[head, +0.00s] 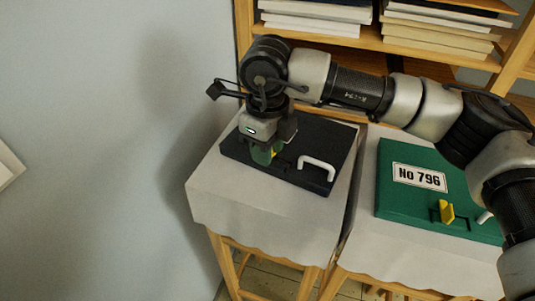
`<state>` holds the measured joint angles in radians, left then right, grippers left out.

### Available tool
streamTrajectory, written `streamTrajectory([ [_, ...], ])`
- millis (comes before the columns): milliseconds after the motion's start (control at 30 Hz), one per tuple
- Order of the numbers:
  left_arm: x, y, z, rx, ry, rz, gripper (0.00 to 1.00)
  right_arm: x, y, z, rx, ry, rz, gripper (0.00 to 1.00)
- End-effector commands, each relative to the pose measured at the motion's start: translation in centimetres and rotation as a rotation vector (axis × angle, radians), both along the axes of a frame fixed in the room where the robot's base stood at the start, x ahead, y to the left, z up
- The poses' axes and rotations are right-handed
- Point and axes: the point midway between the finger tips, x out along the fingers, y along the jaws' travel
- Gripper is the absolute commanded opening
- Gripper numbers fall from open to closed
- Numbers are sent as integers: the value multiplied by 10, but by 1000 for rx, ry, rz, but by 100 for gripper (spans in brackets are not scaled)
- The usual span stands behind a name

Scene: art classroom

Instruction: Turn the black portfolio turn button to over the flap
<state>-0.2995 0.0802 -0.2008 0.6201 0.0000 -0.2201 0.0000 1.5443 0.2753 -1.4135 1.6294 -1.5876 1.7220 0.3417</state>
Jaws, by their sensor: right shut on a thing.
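The black portfolio (333,142) lies flat on a stool covered with a white cloth. A white handle (318,164) sits near its front edge. My left gripper is not in view.
A green portfolio (400,205) labelled "No 796" lies on a second covered stool at the right, with its own yellow turn button (446,211). Shelves of papers (435,38) stand behind. A blank wall (90,120) fills the left. My right arm spans above both stools.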

Motion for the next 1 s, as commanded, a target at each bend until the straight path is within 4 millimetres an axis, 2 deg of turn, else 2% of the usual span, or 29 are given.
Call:
streamTrajectory([
  [200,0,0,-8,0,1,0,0,0,0,0,0,0,59,8],
  [700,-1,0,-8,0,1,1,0,0,0,1,1,-1,75,8],
  [733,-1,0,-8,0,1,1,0,0,0,1,1,-1,75,35],
  [900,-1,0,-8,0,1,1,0,0,0,1,1,-1,75,57],
  [1000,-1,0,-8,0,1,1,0,0,0,0,0,0,74,57],
])
